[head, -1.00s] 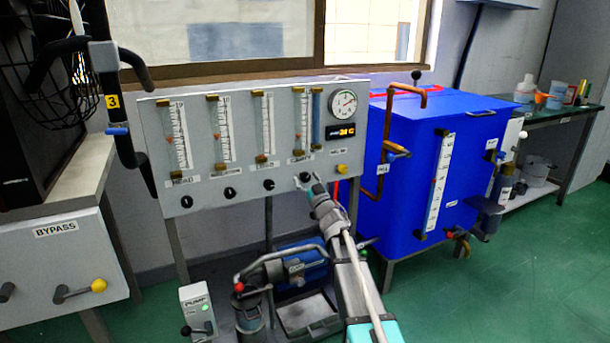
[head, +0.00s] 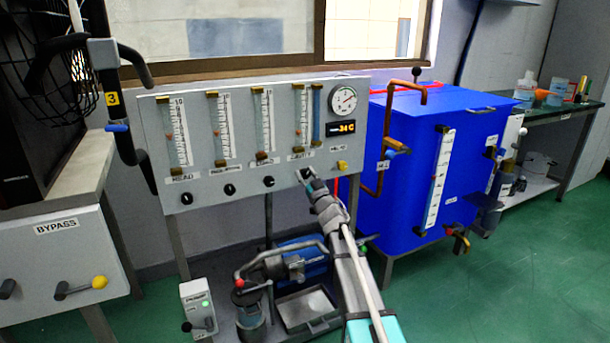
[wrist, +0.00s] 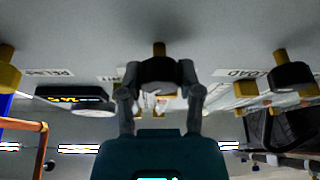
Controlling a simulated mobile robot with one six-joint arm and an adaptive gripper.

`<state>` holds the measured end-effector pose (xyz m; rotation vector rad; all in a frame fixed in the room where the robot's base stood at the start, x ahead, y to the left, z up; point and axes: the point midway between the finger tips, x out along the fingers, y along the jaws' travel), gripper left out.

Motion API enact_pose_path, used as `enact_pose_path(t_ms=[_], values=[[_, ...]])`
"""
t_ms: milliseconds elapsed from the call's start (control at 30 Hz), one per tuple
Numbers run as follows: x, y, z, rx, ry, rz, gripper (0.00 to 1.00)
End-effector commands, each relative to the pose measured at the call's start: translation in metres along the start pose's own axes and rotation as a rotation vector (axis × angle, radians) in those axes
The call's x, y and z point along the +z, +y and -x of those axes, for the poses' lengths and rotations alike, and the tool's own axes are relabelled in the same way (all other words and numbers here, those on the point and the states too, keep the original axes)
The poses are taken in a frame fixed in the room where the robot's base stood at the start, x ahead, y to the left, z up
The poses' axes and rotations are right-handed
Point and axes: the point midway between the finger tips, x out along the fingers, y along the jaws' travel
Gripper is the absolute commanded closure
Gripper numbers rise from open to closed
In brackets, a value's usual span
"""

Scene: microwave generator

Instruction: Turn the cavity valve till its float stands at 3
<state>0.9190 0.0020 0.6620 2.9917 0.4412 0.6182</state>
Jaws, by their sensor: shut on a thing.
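The grey panel (head: 330,155) carries several upright flow tubes with black knobs under them. The cavity tube (head: 301,115) is the fourth from the left; its scale is too small to read the float's height surely. The cavity valve's black knob (wrist: 160,73) sits on a brass stem below that tube. My gripper (head: 307,177) reaches up to it from the lower right. In the wrist view my gripper (wrist: 160,92) has one finger on each side of the knob, shut on it. The fingers mostly hide the knob in the head view.
The load knob (head: 269,182) is left of my gripper, and the yellow relief knob (head: 342,166) right. A dial gauge (head: 343,101) and an orange display (head: 341,128) sit above. A blue tank (head: 420,200) stands right; a pump (head: 295,268) is below.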

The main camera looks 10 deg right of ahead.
Motion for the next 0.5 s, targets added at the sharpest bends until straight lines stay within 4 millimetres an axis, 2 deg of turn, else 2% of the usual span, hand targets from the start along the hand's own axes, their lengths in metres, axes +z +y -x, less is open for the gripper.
enact_pose_path(t_ms=[367,400,500], values=[[0.0002,-0.0005,-0.0007,-0.021,0.000,0.048,1.00],[0.0002,-0.0004,-0.0008,-0.021,0.000,0.048,0.50],[0.0002,-0.0004,-0.0007,-0.020,0.000,0.048,0.31]])
